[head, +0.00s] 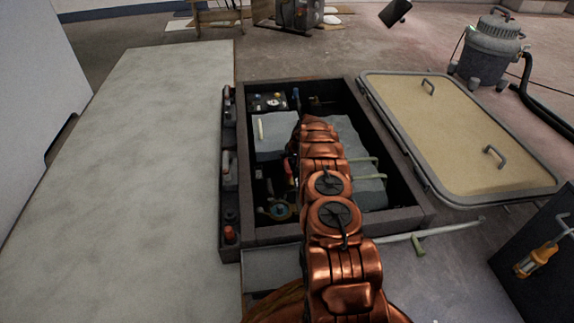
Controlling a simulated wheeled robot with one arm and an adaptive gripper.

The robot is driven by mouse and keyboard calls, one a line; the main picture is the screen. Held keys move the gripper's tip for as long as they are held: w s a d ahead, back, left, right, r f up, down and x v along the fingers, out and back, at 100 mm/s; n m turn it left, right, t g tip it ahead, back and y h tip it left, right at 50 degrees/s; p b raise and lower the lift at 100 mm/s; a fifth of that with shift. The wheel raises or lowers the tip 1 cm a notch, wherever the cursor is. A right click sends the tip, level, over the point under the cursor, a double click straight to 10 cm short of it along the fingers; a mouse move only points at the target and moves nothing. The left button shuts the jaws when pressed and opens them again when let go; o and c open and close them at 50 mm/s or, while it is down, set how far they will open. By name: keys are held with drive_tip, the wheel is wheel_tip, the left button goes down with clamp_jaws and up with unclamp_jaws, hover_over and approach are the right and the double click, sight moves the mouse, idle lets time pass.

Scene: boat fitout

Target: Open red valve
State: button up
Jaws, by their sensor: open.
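A small red part (289,172), likely the red valve's handle, shows inside the open dark-framed floor compartment (245,190), just left of my copper-coloured arm. It is small and partly in shadow, so its exact shape and handle angle cannot be told. My arm reaches from the bottom of the view up over the middle of the compartment. Its far end is over the compartment, towards the back. My gripper's fingers cannot be made out; the arm and the dark interior hide them. Whether they touch the red part cannot be seen.
Grey boxes (275,140) and pipe fittings fill the compartment. A narrow rack with bottle-like items (229,168) runs along its left side. The removed hatch panel (460,130) lies right, with a vacuum cleaner (487,50) beyond. A pale flat surface (150,150) on the left is clear.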

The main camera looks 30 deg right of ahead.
drive_tip(key=shift+b+x, duration=0.4)
drive_tip(key=shift+x, duration=0.65)
clamp_jaws()
